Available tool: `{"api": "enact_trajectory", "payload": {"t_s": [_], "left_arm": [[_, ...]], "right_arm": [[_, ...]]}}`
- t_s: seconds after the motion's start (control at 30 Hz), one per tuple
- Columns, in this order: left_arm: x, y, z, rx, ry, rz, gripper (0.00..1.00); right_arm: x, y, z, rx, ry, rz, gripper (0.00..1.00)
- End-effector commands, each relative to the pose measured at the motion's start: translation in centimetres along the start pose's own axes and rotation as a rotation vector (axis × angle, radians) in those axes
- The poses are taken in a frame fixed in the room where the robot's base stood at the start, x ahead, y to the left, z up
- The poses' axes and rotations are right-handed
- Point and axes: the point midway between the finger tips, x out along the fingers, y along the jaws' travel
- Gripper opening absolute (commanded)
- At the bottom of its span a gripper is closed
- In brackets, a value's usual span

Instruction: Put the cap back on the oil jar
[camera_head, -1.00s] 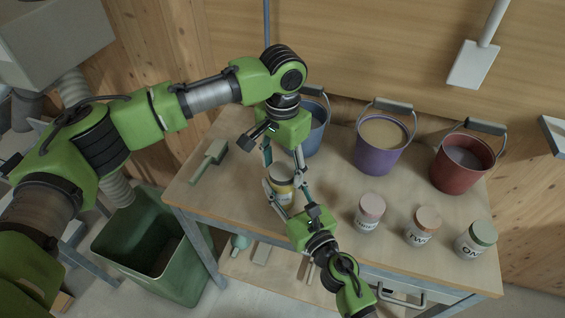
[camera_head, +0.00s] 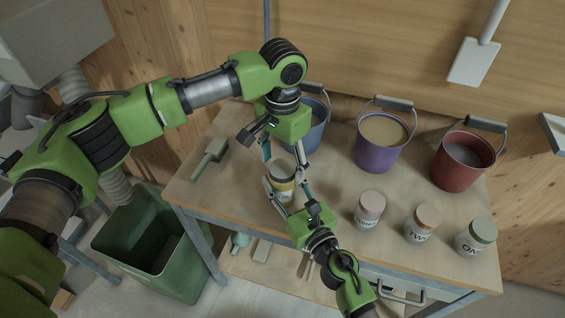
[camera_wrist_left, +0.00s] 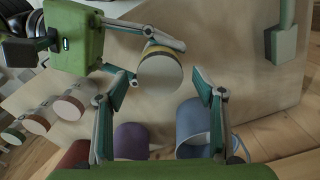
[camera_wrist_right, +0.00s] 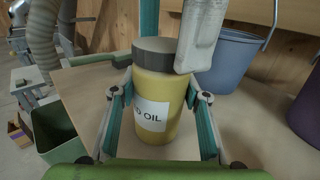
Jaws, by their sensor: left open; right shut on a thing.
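The oil jar (camera_head: 283,190) is yellow with a white label and stands upright on the table. In the right wrist view the jar (camera_wrist_right: 153,110) has the grey cap (camera_wrist_right: 155,53) on its top, looking level. The cap also shows from above in the left wrist view (camera_wrist_left: 160,75). My right gripper (camera_wrist_right: 160,105) is shut on the jar's body, one finger on each side. My left gripper (camera_head: 283,158) is open above the jar. Its fingers are apart from the cap in the left wrist view; one partly hides the cap's edge in the right wrist view.
Blue (camera_head: 316,135), purple (camera_head: 378,155) and red (camera_head: 460,175) buckets stand at the back. Jars with pink (camera_head: 369,212), orange (camera_head: 423,225) and green (camera_head: 475,240) lids stand at front right. A green tool (camera_head: 208,158) lies left. A green bin (camera_head: 150,255) stands below.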

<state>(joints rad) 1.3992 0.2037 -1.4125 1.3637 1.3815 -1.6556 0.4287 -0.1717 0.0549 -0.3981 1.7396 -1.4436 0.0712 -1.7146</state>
Motion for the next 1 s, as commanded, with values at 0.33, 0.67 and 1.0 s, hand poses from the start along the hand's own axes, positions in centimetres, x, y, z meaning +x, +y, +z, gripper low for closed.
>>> {"api": "enact_trajectory", "payload": {"t_s": [0.33, 0.67, 1.0], "left_arm": [[-6.8, 0.0, -0.1, 0.0, 0.004, -0.001, 0.62], [-11.2, 0.0, -0.1, 0.0, 0.001, 0.0, 0.62], [-11.5, 0.0, 0.0, 0.0, 0.0, 0.0, 0.62]], "right_arm": [[0.0, 0.0, 0.0, 0.0, 0.0, 0.0, 0.0], [0.0, 0.0, 0.0, 0.0, -0.001, 0.0, 0.0], [0.0, 0.0, 0.0, 0.0, -0.001, 0.0, 0.45]]}}
